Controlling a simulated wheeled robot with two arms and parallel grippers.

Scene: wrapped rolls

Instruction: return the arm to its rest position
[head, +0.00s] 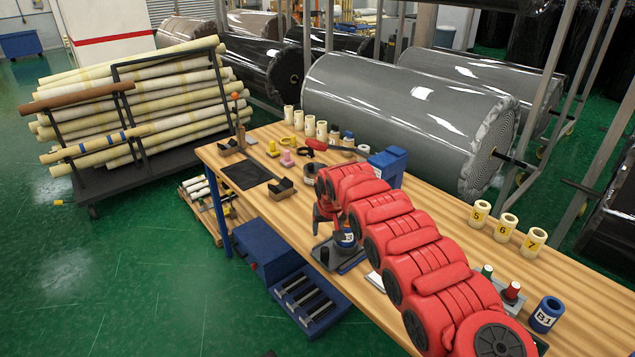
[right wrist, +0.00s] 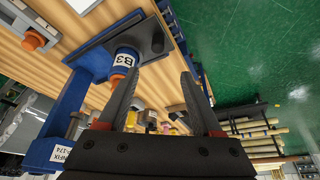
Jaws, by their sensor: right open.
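My right arm crosses the head view from the lower right, over the wooden table (head: 425,292). My right gripper (right wrist: 160,82) is open, with nothing seen between its two dark fingers in the right wrist view. In the head view the gripper end is largely hidden by the red arm links. A blue roll marked B3 (head: 345,239) stands just by the arm's far end, on a dark base (head: 350,261). In the right wrist view this B3 roll (right wrist: 125,61) shows beyond and beside the left finger, apart from the space between the fingers. My left gripper is out of view.
A blue device (head: 388,165) stands behind the arm. Cream rolls 5, 6 and 7 (head: 507,226), small spools and a blue B1 roll (head: 546,314) stand near the arm's lower part. Several cream cores and small items crowd the table's far left. Large wrapped rolls (head: 410,110) lie behind.

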